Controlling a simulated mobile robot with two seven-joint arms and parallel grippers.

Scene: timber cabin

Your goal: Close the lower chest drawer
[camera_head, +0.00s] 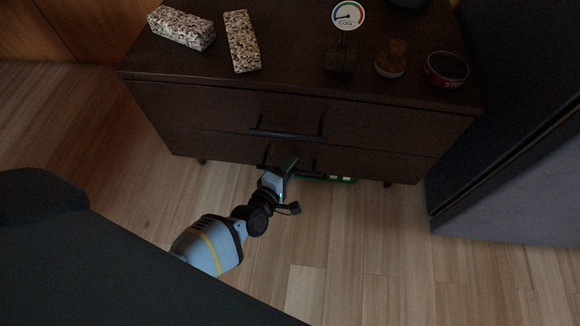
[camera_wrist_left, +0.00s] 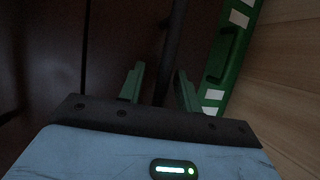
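The dark brown chest (camera_head: 190,65) stands at the top of the head view. Its lower drawer (camera_head: 390,165) looks about in line with the upper one; any small gap is hard to tell. The lower drawer's dark handle (camera_head: 305,171) is partly hidden by my left gripper (camera_head: 289,183), which is low in front of that drawer. In the left wrist view the green fingers (camera_wrist_left: 160,88) are apart, and a dark bar, apparently the handle (camera_wrist_left: 172,50), runs up from between them. Contact with it cannot be told. My right gripper is not in view.
A green item with white patches (camera_head: 338,179) lies low by the chest's bottom edge; it also shows in the left wrist view (camera_wrist_left: 232,55). Two speckled blocks (camera_head: 242,42), a dial (camera_head: 348,15), a brown knobbed object (camera_head: 391,60) and a round tin (camera_head: 446,69) stand on top. The wooden floor is mostly clear.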

